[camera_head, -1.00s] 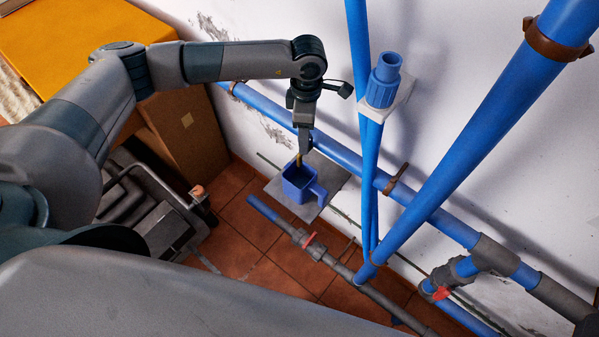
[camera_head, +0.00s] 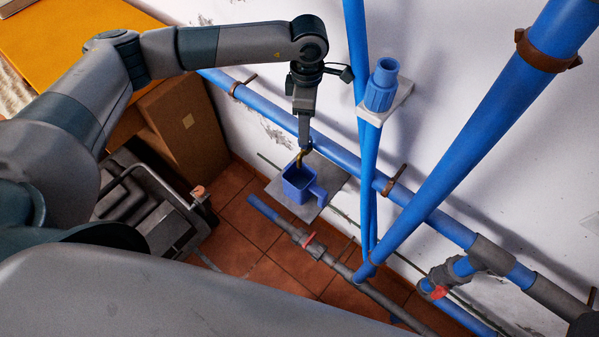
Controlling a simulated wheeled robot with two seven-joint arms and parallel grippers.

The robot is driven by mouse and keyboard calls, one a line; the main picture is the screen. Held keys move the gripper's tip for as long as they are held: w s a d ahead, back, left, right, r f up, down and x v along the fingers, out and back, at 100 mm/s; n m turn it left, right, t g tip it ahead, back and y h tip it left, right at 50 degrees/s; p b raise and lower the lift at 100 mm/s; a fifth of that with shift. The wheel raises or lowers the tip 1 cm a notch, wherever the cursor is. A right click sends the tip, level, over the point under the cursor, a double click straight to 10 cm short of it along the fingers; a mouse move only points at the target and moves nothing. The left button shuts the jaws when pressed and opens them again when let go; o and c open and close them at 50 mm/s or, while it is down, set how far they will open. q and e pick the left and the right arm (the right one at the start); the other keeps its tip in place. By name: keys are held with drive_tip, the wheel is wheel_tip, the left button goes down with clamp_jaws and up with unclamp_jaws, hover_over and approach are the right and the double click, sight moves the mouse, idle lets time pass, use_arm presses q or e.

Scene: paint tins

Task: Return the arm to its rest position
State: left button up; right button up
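My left arm reaches in from the left, and its gripper (camera_head: 305,143) points down above a blue square mug-like container (camera_head: 301,190). The container has a handle on its right and sits on a grey plate (camera_head: 333,176) near the wall. A thin brownish-gold piece (camera_head: 299,159) shows between the gripper tip and the container's opening. I cannot tell whether the gripper holds it or it stands in the container. The fingers are seen edge-on, so their opening is unclear. My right gripper is out of view.
Blue pipes (camera_head: 441,154) run along the white wall and slant across the right side. A blue fitting (camera_head: 382,88) stands on a small ledge. Cardboard boxes (camera_head: 183,126) and a dark metal frame (camera_head: 150,215) stand at left. Open tiled floor (camera_head: 245,235) lies between.

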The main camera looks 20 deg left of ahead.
use_arm(q)
drive_tip(key=shift+r, duration=0.7)
drive_tip(key=shift+s, duration=0.1)
